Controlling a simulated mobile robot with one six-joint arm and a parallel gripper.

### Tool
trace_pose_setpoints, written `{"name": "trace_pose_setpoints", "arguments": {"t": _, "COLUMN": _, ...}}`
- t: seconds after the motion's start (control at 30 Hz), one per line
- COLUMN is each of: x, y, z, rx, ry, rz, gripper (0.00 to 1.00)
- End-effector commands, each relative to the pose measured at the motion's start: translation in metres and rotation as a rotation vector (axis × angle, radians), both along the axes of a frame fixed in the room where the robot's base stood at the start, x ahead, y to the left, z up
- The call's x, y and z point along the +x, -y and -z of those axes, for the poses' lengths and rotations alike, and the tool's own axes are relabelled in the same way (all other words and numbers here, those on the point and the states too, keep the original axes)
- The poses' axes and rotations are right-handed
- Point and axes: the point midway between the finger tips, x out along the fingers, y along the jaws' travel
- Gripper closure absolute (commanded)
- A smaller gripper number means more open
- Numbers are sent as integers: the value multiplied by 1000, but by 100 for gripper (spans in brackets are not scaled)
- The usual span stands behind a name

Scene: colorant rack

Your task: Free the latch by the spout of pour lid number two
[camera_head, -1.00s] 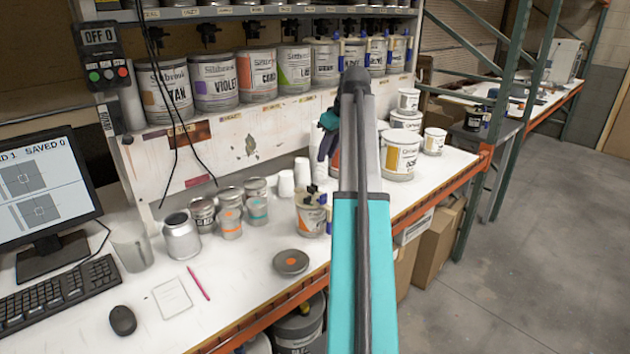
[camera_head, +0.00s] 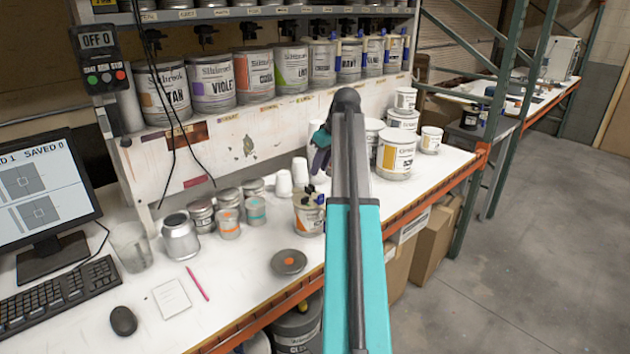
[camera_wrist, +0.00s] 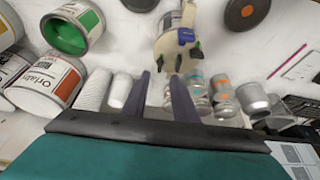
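One paint can with a pour lid (camera_head: 308,212) stands upright on the white bench, with dark and blue parts on its top. In the wrist view its cream pour lid (camera_wrist: 176,42) shows with several dark latches at the edge nearest my fingers. I cannot read a number on it, and cannot tell which latch is by the spout. My gripper (camera_wrist: 160,77) has its two dark fingers apart with nothing between them. The fingertips are close to the lid in that picture; I see no clear contact. In the head view my gripper (camera_head: 320,150) is above and behind the can, partly hidden by my arm.
Small tins (camera_head: 228,222) and white cups (camera_head: 284,184) stand left of the can. A dark round lid with an orange spot (camera_head: 289,262) lies in front. A larger white can (camera_head: 396,155) stands right. Shelved cans (camera_head: 263,75), some with blue clips, line the back.

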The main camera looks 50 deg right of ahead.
Motion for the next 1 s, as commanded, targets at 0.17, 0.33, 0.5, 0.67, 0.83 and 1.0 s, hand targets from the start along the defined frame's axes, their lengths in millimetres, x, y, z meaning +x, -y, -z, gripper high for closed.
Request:
{"name": "trace_pose_setpoints", "arguments": {"t": 0.17, "x": 8, "y": 0, "z": 18, "rx": 1, "ry": -1, "rz": 0, "gripper": 74}}
{"name": "trace_pose_setpoints", "arguments": {"t": 0.33, "x": 15, "y": 0, "z": 35, "rx": 1, "ry": -1, "rz": 0, "gripper": 74}}
{"name": "trace_pose_setpoints", "arguments": {"t": 0.5, "x": 21, "y": 1, "z": 51, "rx": 1, "ry": -1, "rz": 1, "gripper": 74}}
{"name": "trace_pose_setpoints", "arguments": {"t": 0.67, "x": 27, "y": 1, "z": 64, "rx": 1, "ry": -1, "rz": 1, "gripper": 74}}
{"name": "trace_pose_setpoints", "arguments": {"t": 0.83, "x": 30, "y": 2, "z": 73, "rx": 1, "ry": 0, "rz": 2, "gripper": 74}}
{"name": "trace_pose_setpoints", "arguments": {"t": 1.0, "x": 30, "y": 2, "z": 76, "rx": 0, "ry": 0, "rz": 2, "gripper": 74}}
